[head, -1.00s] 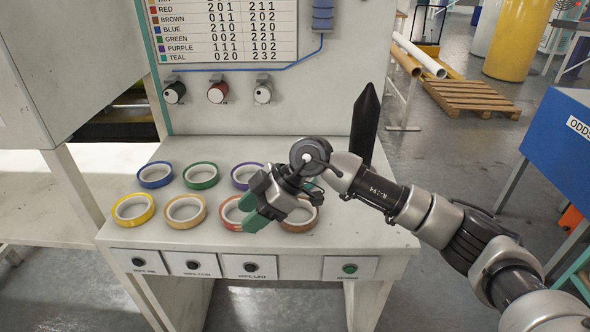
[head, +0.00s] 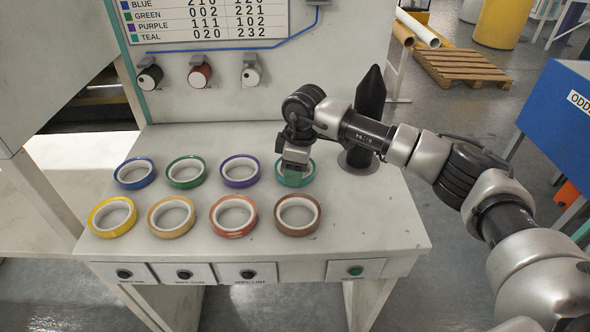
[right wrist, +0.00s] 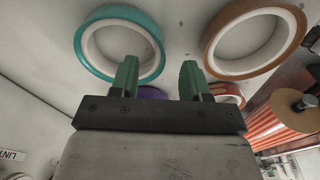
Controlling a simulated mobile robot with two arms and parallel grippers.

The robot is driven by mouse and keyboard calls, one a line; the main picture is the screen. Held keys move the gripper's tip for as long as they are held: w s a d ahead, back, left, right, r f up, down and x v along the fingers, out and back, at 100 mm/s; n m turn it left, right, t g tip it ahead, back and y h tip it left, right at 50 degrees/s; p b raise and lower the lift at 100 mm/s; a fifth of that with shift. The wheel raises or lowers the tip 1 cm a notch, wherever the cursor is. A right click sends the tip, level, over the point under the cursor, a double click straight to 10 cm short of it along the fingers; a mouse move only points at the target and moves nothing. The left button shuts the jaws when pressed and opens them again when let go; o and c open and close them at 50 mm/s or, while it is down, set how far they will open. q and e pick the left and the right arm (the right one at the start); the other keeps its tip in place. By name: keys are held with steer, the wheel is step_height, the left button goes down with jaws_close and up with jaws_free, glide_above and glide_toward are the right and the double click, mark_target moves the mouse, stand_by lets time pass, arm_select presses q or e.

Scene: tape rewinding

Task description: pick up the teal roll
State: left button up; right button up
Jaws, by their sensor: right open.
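The teal roll (head: 297,184) lies flat at the right end of the back row of tape rolls on the table. My right gripper (head: 293,172) is over its back left part and hides some of it. In the right wrist view the gripper (right wrist: 159,63) is open, with nothing between its green fingers. There the teal roll (right wrist: 82,55) is at upper left, and the left finger overlaps its lower rim in the picture. I cannot tell whether they touch. My left gripper is not in view.
The brown roll (head: 298,231) lies in front of the teal one, and the purple roll (head: 240,184) to its left. Several other rolls fill the left side. A black cone (head: 370,110) stands close behind on the right. The table's right front (head: 375,220) is clear.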

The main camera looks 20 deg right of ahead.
steer(key=f, duration=0.2)
steer(key=shift+w+a+f, duration=0.15)
steer(key=shift+a+f, duration=0.05)
steer(key=shift+f, duration=0.5)
steer(key=c, duration=0.4)
jaws_close()
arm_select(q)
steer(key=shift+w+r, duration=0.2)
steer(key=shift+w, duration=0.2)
arm_select(e)
steer(key=shift+w+r, duration=0.1)
steer(key=shift+r, duration=0.05)
